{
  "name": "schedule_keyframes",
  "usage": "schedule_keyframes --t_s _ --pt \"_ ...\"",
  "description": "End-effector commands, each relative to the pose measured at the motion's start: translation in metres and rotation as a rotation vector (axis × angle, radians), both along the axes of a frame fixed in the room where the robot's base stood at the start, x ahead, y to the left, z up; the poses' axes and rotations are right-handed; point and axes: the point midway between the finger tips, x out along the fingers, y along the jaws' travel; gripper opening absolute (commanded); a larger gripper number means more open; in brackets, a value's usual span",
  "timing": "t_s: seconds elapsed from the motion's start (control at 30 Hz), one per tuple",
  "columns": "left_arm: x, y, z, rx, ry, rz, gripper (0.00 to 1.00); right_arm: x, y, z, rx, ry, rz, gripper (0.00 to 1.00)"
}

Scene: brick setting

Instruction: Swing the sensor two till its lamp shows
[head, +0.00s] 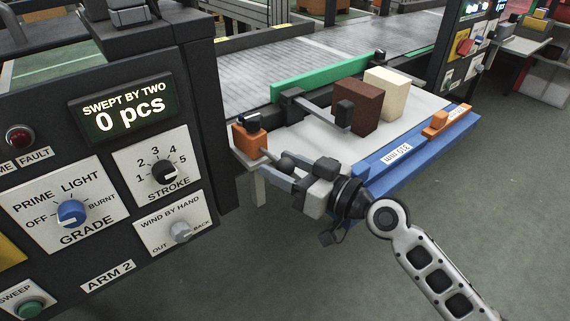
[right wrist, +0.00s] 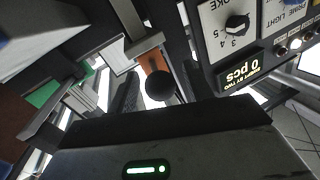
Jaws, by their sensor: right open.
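An orange sensor body (head: 249,139) with a black top stands at the near left corner of the white table. A short arm with a dark ball knob (head: 286,161) points from it toward my right gripper (head: 279,172). No number is readable on it, and I see no lit lamp. My right gripper is open, with its fingers close to the knob. In the right wrist view the knob (right wrist: 159,86) lies between the fingers, with the orange body (right wrist: 150,62) behind it. I cannot tell whether they touch. A second orange unit (head: 436,127) sits on the blue rail. My left gripper is not in view.
A brown brick (head: 360,105) and a cream brick (head: 388,92) stand on the white table (head: 310,138), beside a dark bar. A blue rail (head: 400,155) edges it; a green strip (head: 340,72) borders the conveyor. The control panel (head: 100,150), reading 0 pcs, stands left.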

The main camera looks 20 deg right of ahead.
Motion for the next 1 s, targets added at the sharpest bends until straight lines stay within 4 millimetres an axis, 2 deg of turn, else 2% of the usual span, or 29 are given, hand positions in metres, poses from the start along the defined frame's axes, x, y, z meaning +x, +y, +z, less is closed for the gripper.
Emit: schedule_keyframes --t_s 0.03,0.2,0.47,0.77,0.8,0.87,1.0 --pt "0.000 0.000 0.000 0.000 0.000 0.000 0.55 0.000 0.000 0.000 0.000 0.000 0.000 0.48" --pt "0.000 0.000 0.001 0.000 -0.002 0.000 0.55 0.000 0.000 0.000 0.000 0.000 -0.001 0.01" --pt "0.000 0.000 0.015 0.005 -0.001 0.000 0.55 -0.002 0.003 0.003 0.001 0.003 -0.046 0.00" --pt "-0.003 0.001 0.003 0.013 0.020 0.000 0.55 -0.002 0.004 0.000 0.001 -0.001 -0.060 0.00" --pt "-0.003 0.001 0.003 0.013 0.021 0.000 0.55 -0.002 0.004 0.000 0.001 -0.001 -0.060 0.33" --pt "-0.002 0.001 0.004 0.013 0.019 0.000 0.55 -0.002 0.004 0.000 0.001 -0.001 -0.060 0.50" --pt "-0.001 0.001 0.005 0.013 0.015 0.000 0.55 -0.002 0.004 0.000 0.001 -0.001 -0.059 0.51"
